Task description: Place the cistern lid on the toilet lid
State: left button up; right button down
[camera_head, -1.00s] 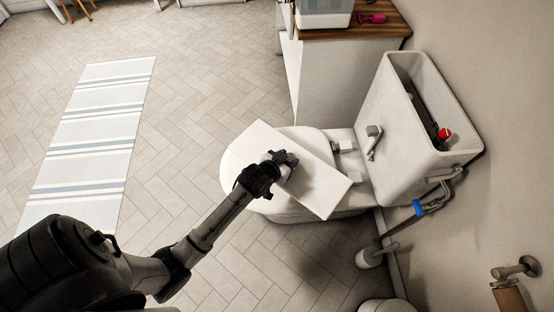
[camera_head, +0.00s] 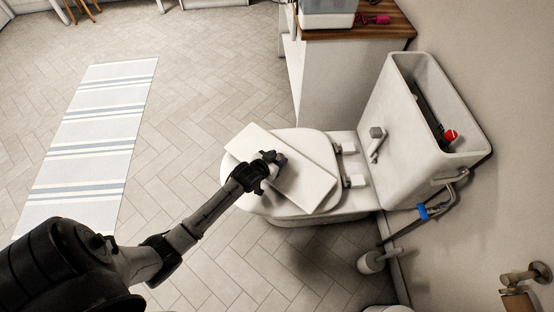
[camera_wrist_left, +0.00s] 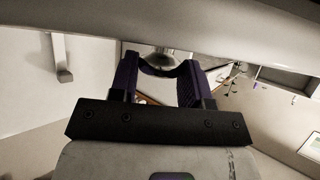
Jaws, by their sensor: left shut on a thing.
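The cistern lid (camera_head: 305,182) is a flat white rectangular slab. It lies over the closed white toilet lid (camera_head: 308,140) at an angle, covering its middle. It looks roughly level and very close to or touching the toilet lid; I cannot tell which. My left gripper (camera_head: 274,160) is shut on the cistern lid near its middle, at the near side. In the left wrist view, the purple fingers (camera_wrist_left: 160,78) reach up to a pale band crossing the top. My right gripper is not in view.
The open cistern (camera_head: 398,125) stands right of the toilet, with a red-topped part (camera_head: 451,135) inside. A toilet brush holder (camera_head: 370,262) and a pipe are near the wall. A wood-topped cabinet (camera_head: 345,85) stands behind. The floor at left is clear around a striped rug (camera_head: 92,135).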

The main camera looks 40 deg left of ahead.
pick_arm(q)
jog(key=shift+w+f, duration=0.1)
jog(key=shift+f, duration=0.05)
jog(key=o, duration=1.2)
jog(key=shift+o, duration=0.2)
jog(key=a+p+v, duration=0.1)
jog(key=p+v, duration=0.1)
jog(key=v, duration=0.9)
jog(key=s+d+r+m+g, duration=0.1)
jog(key=s+d+g, duration=0.3)
jog(key=s+d, duration=0.3)
jog(key=s+d+r+m+g+h, duration=0.1)
jog(key=s+d+m+g, duration=0.1)
jog(key=s+d+g, duration=0.2)
jog(key=s+d, duration=0.3)
jog(key=s, duration=0.5)
jog(key=shift+s+d+r+g, duration=0.2)
jog(key=shift+s+r+g, duration=0.1)
jog(key=shift+s, duration=0.1)
